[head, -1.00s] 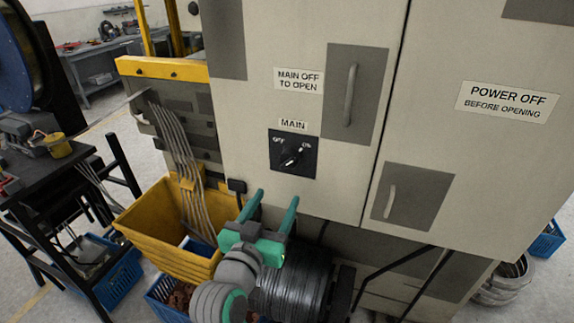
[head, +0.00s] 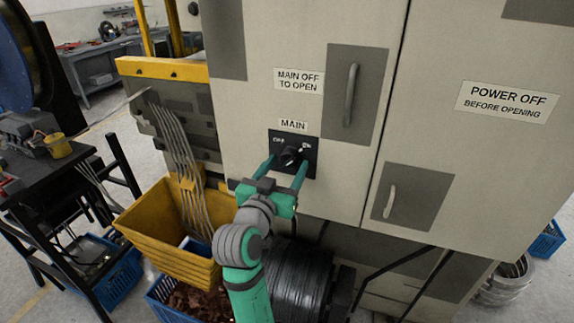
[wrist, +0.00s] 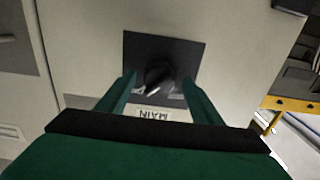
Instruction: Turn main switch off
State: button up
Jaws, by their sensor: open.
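The main switch is a black rotary knob (head: 289,156) on a black plate with OFF at upper left and ON at upper right, on the cabinet front under a MAIN label (head: 293,125). My gripper (head: 287,164) is open, its green fingers reaching the plate around the knob. In the upside-down wrist view, the knob (wrist: 158,78) sits between the fingertips (wrist: 158,83), with a visible gap on each side. Its pale pointer mark lies toward the ON side. Whether the fingertips touch the plate is unclear.
The cabinet door has a handle (head: 350,95) on a grey panel right of the switch; a second handle (head: 389,202) is lower right. A yellow bin (head: 165,235) stands below left, a black cable spool (head: 297,285) below. The cabinet face around the switch is flat.

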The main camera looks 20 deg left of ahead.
jog(key=shift+w, duration=0.45)
jog(key=c, duration=1.1)
jog(key=shift+o, duration=0.2)
